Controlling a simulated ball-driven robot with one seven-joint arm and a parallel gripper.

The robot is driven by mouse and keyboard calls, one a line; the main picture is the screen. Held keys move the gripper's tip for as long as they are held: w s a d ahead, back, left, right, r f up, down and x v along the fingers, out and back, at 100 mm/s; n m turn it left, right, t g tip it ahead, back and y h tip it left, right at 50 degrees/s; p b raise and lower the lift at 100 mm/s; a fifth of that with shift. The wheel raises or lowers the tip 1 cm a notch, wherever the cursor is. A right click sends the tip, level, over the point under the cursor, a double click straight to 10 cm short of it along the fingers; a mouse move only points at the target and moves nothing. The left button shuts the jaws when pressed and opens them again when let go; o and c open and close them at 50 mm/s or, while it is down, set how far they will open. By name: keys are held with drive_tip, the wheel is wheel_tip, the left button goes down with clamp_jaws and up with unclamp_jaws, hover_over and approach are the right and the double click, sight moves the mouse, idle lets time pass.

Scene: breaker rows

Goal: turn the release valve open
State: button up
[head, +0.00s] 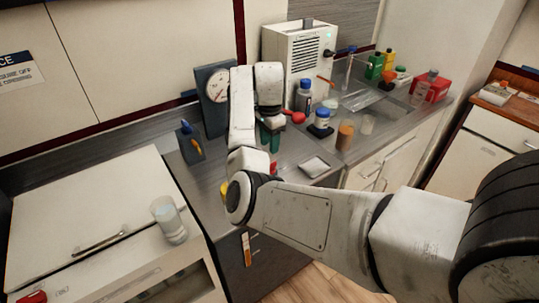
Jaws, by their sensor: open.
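My gripper (269,142) hangs over the middle of the dark counter with its green fingers pointing down. It is open, and I see nothing held between the fingers. A dark panel with a round white gauge (217,86) stands behind my arm, partly hidden by it. A small dark unit with an orange lever (196,147) stands left of the panel. A red rounded part (297,118) shows just right of my gripper; I cannot tell whether they touch. I cannot tell which of these parts is the release valve. My arm hides some of the counter below.
A white boxy machine (299,53) stands at the back. Right of my gripper are a blue-capped jar (321,124), an amber container (345,135) and a white dish (314,167). A red box (431,88) sits far right.

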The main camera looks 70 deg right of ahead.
drive_tip(key=shift+r, duration=1.25)
